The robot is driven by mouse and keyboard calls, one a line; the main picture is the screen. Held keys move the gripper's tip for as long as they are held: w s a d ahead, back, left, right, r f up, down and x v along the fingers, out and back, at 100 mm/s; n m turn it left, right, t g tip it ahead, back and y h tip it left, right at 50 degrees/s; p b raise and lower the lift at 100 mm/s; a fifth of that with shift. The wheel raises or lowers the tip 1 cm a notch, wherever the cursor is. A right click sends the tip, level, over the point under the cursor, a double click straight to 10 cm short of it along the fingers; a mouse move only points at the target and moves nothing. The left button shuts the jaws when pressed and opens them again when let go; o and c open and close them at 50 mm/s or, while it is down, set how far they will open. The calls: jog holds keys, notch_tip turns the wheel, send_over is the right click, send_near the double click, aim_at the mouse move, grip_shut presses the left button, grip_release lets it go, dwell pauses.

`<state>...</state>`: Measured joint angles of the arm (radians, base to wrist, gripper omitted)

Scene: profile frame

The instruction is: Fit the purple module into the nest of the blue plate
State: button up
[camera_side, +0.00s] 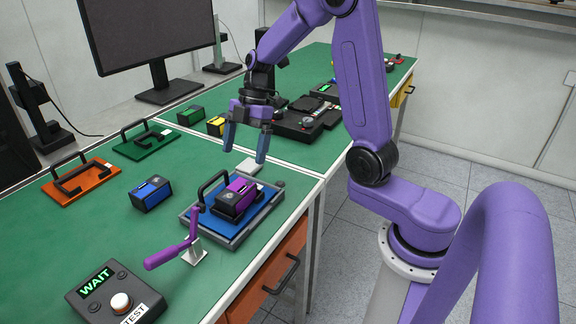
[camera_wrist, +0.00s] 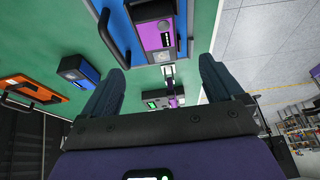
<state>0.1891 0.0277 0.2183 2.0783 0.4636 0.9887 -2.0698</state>
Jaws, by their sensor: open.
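The purple module (camera_side: 241,190), a black block with a purple top, sits on the blue plate (camera_side: 207,224). I cannot tell whether it is fully down in the nest. The plate has a black handle (camera_side: 208,187) at its left and lies in a grey frame. In the wrist view the module (camera_wrist: 158,36) and plate (camera_wrist: 115,20) show at the top. My gripper (camera_side: 245,155) is open and empty, raised above the table and behind the plate, apart from the module. Its two fingers also show in the wrist view (camera_wrist: 163,70).
A purple lever (camera_side: 172,253) stands in front of the plate. A box (camera_side: 115,295) reads WAIT. A blue module (camera_side: 152,194), orange plate (camera_side: 80,184) and green plate (camera_side: 146,142) lie to the left. Green (camera_side: 190,115) and yellow (camera_side: 215,127) modules and a black fixture (camera_side: 300,122) are behind.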

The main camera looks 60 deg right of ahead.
jog(key=s+a+r+m+g+h, duration=0.1)
jog(key=s+a+m+h, duration=0.15)
jog(key=s+a, duration=0.75)
jog(key=s+d+m+t+h, duration=0.1)
jog(key=s+d+m, duration=0.2)
jog(key=s, duration=1.3)
jog(key=shift+s+r+h, duration=0.25)
jog(key=shift+s+h, duration=0.1)
jog(key=shift+s, duration=0.05)
